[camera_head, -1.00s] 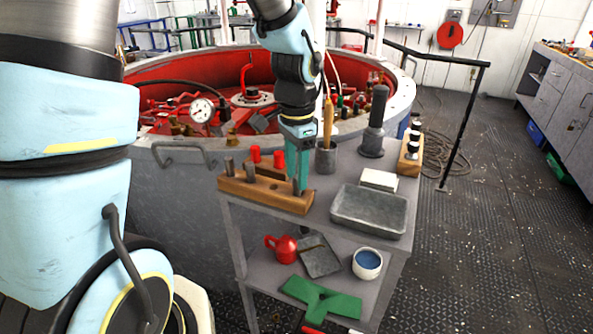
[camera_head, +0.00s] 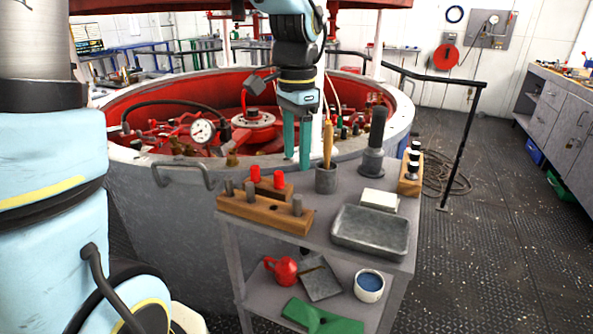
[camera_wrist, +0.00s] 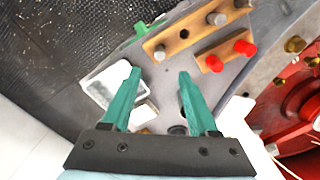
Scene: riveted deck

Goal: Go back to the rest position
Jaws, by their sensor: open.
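My gripper (camera_head: 297,165) is open and empty, hanging over the back of the grey cart (camera_head: 325,213). Its green fingers are apart in the wrist view (camera_wrist: 160,85), with nothing between them. Below and to its left in the head view, a wooden block with grey pegs (camera_head: 265,212) lies on the cart top. A second wooden block with red-topped pegs (camera_head: 268,186) lies just behind it. Both blocks also show in the wrist view beyond the fingers.
A cup with a yellow-handled tool (camera_head: 326,178) and a dark grey cylinder on a base (camera_head: 373,150) stand right of my gripper. A grey tray (camera_head: 371,230) is in front. The large round tank (camera_head: 140,185) with red fittings is behind. Open deck lies right.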

